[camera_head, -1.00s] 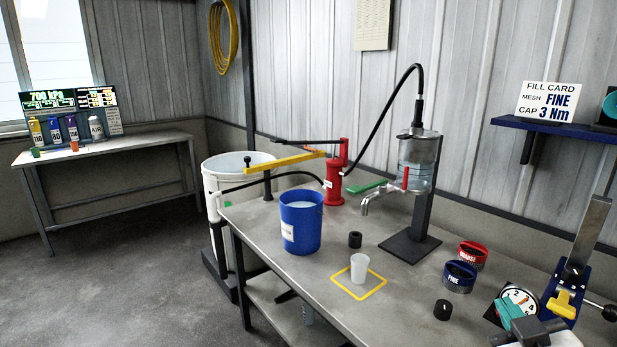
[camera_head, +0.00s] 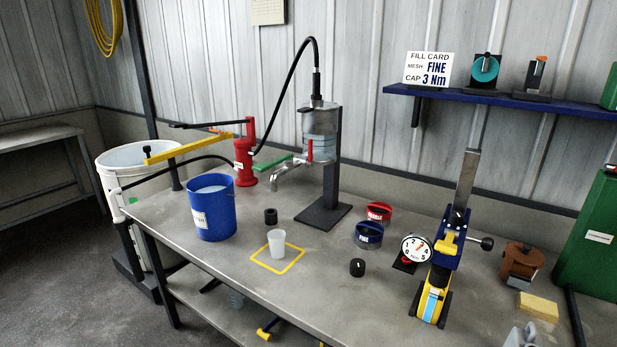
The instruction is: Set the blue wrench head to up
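A grey part (camera_head: 524,338), probably my gripper, shows at the bottom right edge, apart from the head. Its fingers cannot be made out.
A white cup (camera_head: 277,243) stands in a yellow square. A black cap (camera_head: 357,267) and blue and red mesh rings lie left of the dial. A brown block (camera_head: 521,262), a yellow sponge (camera_head: 538,306) and a green canister (camera_head: 594,235) are to the right. A shelf hangs behind.

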